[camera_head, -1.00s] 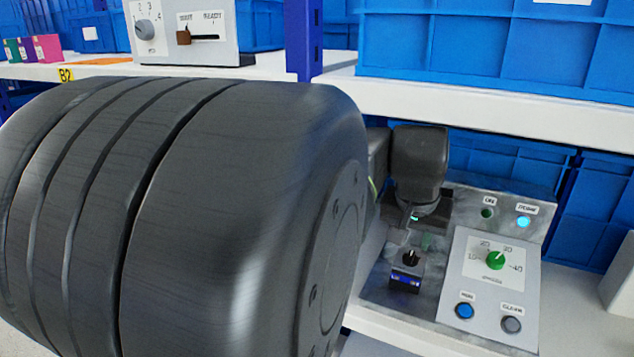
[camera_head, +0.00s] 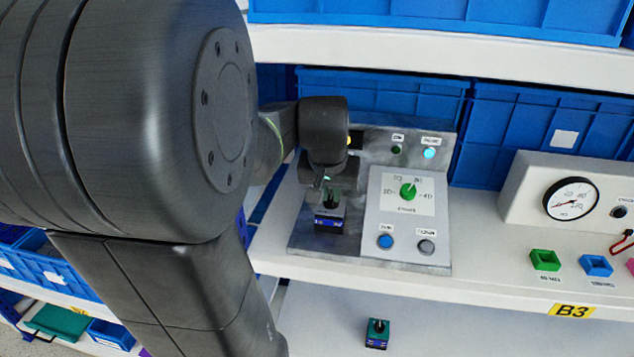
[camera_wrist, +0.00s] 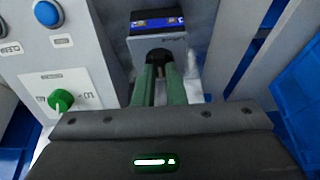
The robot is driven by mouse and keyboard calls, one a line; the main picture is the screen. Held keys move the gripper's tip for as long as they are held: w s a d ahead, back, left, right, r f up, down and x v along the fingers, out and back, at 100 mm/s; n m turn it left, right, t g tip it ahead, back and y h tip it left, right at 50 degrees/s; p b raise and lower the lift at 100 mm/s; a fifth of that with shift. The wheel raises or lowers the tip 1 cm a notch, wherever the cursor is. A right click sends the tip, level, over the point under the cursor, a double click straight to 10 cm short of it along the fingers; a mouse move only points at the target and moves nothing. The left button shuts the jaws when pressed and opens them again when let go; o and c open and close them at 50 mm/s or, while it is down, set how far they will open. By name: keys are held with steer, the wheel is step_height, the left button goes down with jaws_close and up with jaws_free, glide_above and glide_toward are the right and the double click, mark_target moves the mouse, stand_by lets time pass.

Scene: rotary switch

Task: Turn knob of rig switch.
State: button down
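The rig is a grey panel unit on the shelf. Its white plate carries a green knob (camera_head: 408,191) with a numbered dial. The green knob also shows at the left in the wrist view (camera_wrist: 61,100). Left of that plate is a small block with a blue label (camera_head: 330,225). In the wrist view, a dark knob (camera_wrist: 158,56) shows beside this labelled block (camera_wrist: 157,20). My gripper (camera_head: 330,192) is down at the block. Its green fingers (camera_wrist: 160,72) lie on either side of the dark knob, with a narrow gap between them. I cannot tell whether they press on it.
Blue (camera_head: 385,241) and grey (camera_head: 426,247) buttons sit below the dial. A lit cyan lamp (camera_head: 429,154) is above. A gauge box (camera_head: 568,200) stands to the right. Blue bins (camera_head: 400,98) stand behind. An upper shelf (camera_head: 420,50) runs above my gripper.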

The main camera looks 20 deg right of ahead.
steer(key=shift+m, duration=0.3)
steer(key=m+b, duration=0.1)
steer(key=m+h+b, duration=0.1)
steer(key=m, duration=0.1)
steer(key=m+g+b, duration=0.1)
steer(key=shift+w+a+f, duration=0.1)
steer(key=shift+w+a, duration=0.1)
steer(key=shift+w, duration=0.05)
steer(key=shift+w+m+g+h+b, duration=0.1)
steer(key=shift+m+g+h+b, duration=0.25)
steer(key=shift+m, duration=0.7)
steer(key=shift+w+m+g+h+b, duration=0.15)
steer(key=shift+m+g+b, duration=0.25)
steer(key=shift+m, duration=0.65)
steer(key=shift+s, duration=0.1)
steer(key=c, duration=1.5)
jaws_free()
